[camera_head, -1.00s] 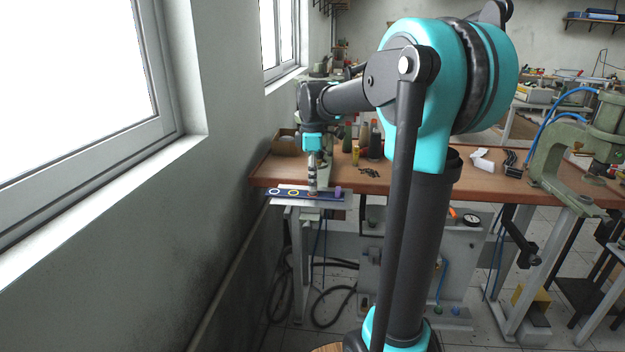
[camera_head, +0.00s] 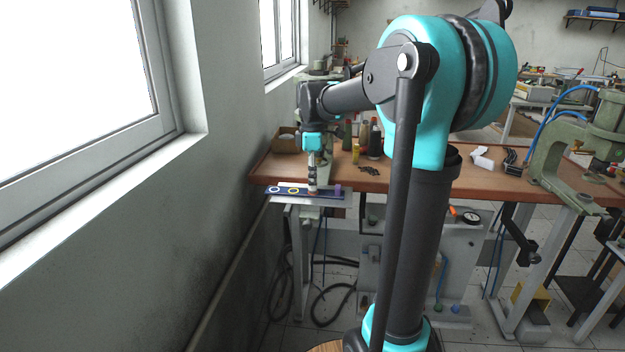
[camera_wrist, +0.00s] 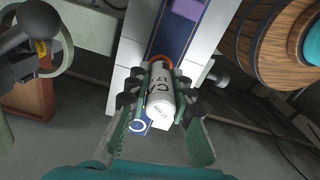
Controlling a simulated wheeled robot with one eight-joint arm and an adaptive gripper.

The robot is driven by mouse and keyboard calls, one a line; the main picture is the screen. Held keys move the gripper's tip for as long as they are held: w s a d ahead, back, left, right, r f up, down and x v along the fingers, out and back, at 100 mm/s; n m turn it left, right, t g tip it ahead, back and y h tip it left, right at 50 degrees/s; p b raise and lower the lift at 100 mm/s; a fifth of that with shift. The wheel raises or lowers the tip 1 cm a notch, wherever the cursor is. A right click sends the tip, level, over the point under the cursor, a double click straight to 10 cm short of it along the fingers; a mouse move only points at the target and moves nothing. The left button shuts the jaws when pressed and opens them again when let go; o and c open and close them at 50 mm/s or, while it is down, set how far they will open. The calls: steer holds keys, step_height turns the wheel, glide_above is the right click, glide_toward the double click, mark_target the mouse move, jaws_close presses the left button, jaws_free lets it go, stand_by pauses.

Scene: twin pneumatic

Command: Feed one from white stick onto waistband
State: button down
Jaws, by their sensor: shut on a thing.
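The white stick (camera_wrist: 160,105), a white cylinder with dark print, is held between the fingers of my gripper (camera_wrist: 158,82). In the head view my gripper (camera_head: 312,172) points down over the waistband (camera_head: 325,192), a dark blue strip on a pale plate at the table's front left. The waistband (camera_wrist: 213,22) carries a white ring, a yellow ring, an orange ring (camera_wrist: 157,60) and a purple square (camera_wrist: 189,8). The stick's far end is at the orange ring; I cannot tell whether it touches. The yellow ring is hidden in the wrist view.
The brown table (camera_head: 400,178) holds bottles, a yellow container (camera_head: 355,153) and a cardboard box (camera_head: 286,141) behind my gripper. A green press (camera_head: 570,150) stands at the right. The wall and window are close on the left. Hoses hang below the table.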

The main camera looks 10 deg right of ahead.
steer(key=shift+r, duration=3)
